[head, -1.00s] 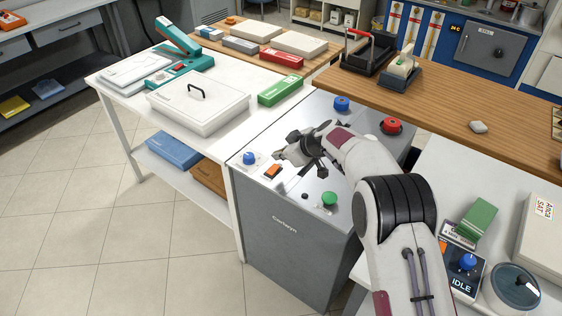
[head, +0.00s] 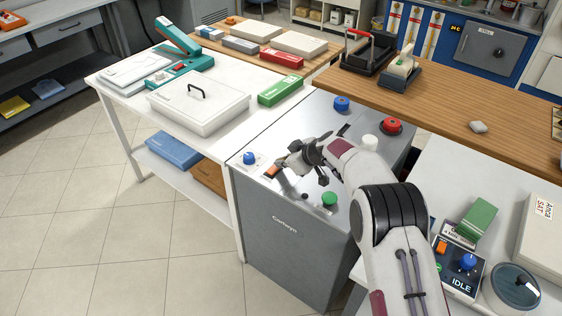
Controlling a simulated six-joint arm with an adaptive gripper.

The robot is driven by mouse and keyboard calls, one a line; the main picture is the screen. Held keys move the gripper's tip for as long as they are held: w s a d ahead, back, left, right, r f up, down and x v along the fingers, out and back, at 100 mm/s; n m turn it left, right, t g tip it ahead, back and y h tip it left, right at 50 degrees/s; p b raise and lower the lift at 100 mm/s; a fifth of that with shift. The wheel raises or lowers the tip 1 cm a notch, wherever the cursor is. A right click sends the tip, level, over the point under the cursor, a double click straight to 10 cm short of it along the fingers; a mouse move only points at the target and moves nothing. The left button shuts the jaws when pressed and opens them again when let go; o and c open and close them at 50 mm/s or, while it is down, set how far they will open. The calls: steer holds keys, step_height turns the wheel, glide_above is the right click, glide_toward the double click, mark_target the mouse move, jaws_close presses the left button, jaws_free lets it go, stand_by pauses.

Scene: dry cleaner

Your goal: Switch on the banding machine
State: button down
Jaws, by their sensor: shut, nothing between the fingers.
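The grey cabinet machine (head: 285,255) with a light top stands in the middle of the head view; I cannot tell for certain that it is the banding machine. On its top are an orange switch (head: 271,171), a blue knob (head: 249,158) at the left corner, a green button (head: 329,199), another blue knob (head: 342,103) and a red button (head: 391,126) at the back. My gripper (head: 283,163) is shut and empty, its tips just right of the orange switch, close above the top. I cannot tell whether they touch the switch. The switch's position is too small to read.
A small panel (head: 462,266) at the lower right has an orange switch, a blue knob and a display reading IDLE. A white table (head: 130,95) with a lidded box (head: 200,103) is at left. A wooden counter (head: 450,112) runs behind.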

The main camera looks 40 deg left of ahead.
stand_by(0.4)
steer(key=shift+s+r, duration=0.25)
steer(key=shift+s, duration=0.45)
steer(key=shift+r, duration=0.15)
steer(key=shift+w+r, duration=0.15)
steer(key=shift+r, duration=0.3)
steer(key=r, duration=0.3)
steer(key=shift+w, duration=0.25)
steer(key=w+d+r, duration=0.1)
steer(key=d+r, duration=0.5)
steer(key=d, duration=0.1)
steer(key=shift+w+r, duration=0.15)
steer(key=shift+r, duration=0.2)
